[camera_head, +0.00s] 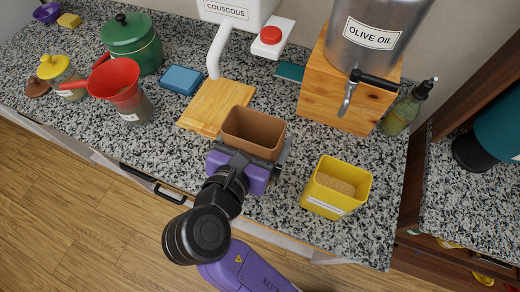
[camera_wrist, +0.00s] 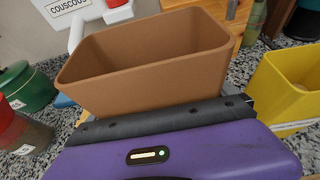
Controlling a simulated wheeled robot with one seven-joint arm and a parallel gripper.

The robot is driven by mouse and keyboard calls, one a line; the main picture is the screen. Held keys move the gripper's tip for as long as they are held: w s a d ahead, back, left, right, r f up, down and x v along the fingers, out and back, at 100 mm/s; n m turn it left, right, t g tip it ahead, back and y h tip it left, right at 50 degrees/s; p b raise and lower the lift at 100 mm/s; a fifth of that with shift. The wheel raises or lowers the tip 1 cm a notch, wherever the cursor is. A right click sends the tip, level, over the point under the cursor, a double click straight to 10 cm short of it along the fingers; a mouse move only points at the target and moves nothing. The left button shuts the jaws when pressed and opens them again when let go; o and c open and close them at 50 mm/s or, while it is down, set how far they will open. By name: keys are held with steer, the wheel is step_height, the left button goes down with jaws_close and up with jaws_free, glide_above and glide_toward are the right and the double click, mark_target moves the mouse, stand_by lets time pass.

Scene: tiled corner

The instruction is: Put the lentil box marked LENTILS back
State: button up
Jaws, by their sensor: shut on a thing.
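My gripper (camera_head: 249,158) is shut on a brown open-topped box (camera_head: 262,150) above the front part of the counter. The box looks empty inside and is roughly upright. In the wrist view the brown box (camera_wrist: 160,82) stands just beyond the purple and black gripper body. No label shows on its visible faces, so I cannot tell whether it is the one marked LENTILS. A yellow box (camera_head: 324,199) with grainy tan contents stands to the right, with a front label too small to read. The yellow box also shows at the right edge of the wrist view (camera_wrist: 292,85).
A wooden board (camera_head: 203,112) lies under the COUSCOUS dispenser (camera_head: 240,12). An OLIVE OIL tank (camera_head: 385,40) stands on a wooden block (camera_head: 335,100). A red funnel on a jar (camera_head: 118,85), green pot (camera_head: 135,45) and blue sponge-like block (camera_head: 181,79) stand left. Speckled counter (camera_head: 385,200) is clear right of the yellow box.

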steer(key=shift+f, duration=3.3)
steer(key=o, duration=1.7)
steer(key=shift+f, duration=0.2)
steer(key=shift+r, duration=0.15)
steer(key=v, duration=1.2)
steer(key=shift+b, duration=0.4)
